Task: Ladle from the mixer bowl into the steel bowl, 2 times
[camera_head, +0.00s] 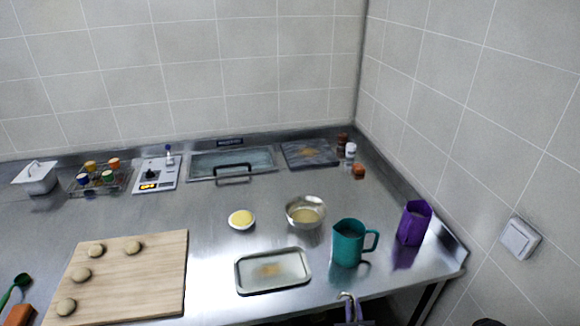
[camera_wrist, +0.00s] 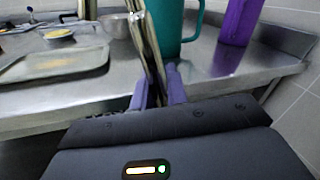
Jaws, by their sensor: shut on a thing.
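The steel bowl (camera_head: 291,217) stands on the counter right of centre with pale tan contents in it. It also shows at the top of the wrist view (camera_wrist: 117,28). My gripper (camera_head: 351,312) is at the bottom edge of the head view, in front of the counter's front edge. In the wrist view its purple fingers (camera_wrist: 158,88) are shut on a thin metal handle (camera_wrist: 146,40), which seems to be the ladle's. The handle stands steeply, with a hooked end in the head view (camera_head: 345,295). The ladle's cup is not visible. I see no mixer bowl in either view.
A teal pitcher (camera_head: 347,246) and a purple pitcher (camera_head: 413,224) stand right of the bowl. A metal tray (camera_head: 244,287) and a small yellow-filled dish (camera_head: 241,226) lie left. A wooden board (camera_head: 140,285) holds several dough balls. The wall (camera_head: 480,110) closes the right side.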

